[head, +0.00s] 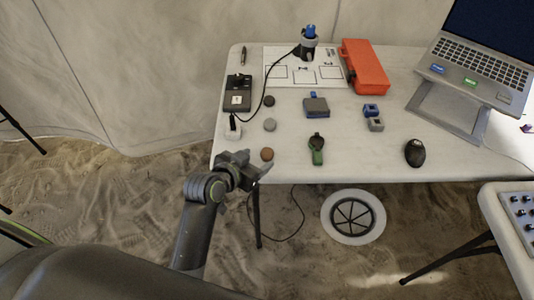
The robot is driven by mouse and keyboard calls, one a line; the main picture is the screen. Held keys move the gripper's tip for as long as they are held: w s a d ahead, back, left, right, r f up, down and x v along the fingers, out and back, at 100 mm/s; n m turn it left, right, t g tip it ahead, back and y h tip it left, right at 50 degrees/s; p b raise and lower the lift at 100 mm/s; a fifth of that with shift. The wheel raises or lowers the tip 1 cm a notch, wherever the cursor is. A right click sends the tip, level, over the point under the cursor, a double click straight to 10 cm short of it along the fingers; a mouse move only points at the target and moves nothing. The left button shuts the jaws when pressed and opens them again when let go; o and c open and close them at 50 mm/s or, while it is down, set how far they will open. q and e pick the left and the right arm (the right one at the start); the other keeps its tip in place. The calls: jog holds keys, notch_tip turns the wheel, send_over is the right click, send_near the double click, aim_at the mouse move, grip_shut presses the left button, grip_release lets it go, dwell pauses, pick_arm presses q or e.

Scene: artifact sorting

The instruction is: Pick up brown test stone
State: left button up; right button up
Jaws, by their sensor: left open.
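The brown test stone (267,154) is a small round brown disc lying on the white table (370,160) near its front left corner. A grey stone (270,125) and a dark stone (269,101) lie in a row behind it. My left gripper (250,164) is open and empty at the table's front left edge, just left of and nearer than the brown stone. It looks apart from the stone, though the height gap is hard to judge. My right gripper is not in view.
A green-handled tool (317,149), a grey-blue box (316,106), small blue and grey blocks (371,112), a black mouse (415,153), an orange case (364,66) and a laptop (473,64) stand to the right.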

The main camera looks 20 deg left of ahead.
aim_at(266, 155)
pick_arm(q)
jog(key=shift+x, duration=1.8)
jog(key=shift+c, duration=0.4)
jog(key=c, duration=1)
